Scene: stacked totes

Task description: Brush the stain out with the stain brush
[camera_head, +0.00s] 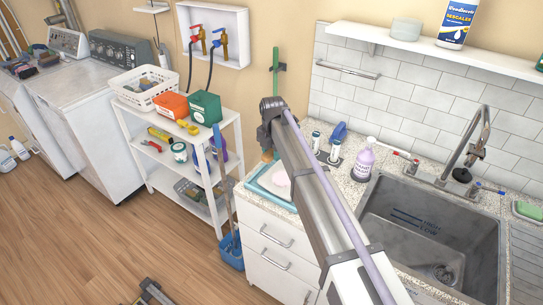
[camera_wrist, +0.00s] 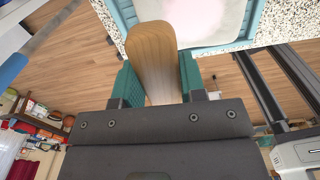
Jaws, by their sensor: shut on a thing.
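My gripper (camera_head: 267,138) is at the far end of my arm, above the left end of the counter. In the wrist view, its teal fingers (camera_wrist: 158,82) are shut on the wooden stain brush (camera_wrist: 152,45). Part of the brush shows below my gripper in the head view (camera_head: 267,156); its bristles cannot be made out. A light-blue tray (camera_head: 256,188) lies on the counter below, partly hidden by my arm. A whitish cloth (camera_wrist: 206,28) with a blurred pink stain (camera_wrist: 212,6) lies in it. I cannot tell whether the brush touches the cloth.
A lilac bottle (camera_head: 363,161) and small white containers (camera_head: 335,149) stand right of my arm, near the sink (camera_head: 430,235). A white shelf cart (camera_head: 190,165) with boxes and a basket stands at left.

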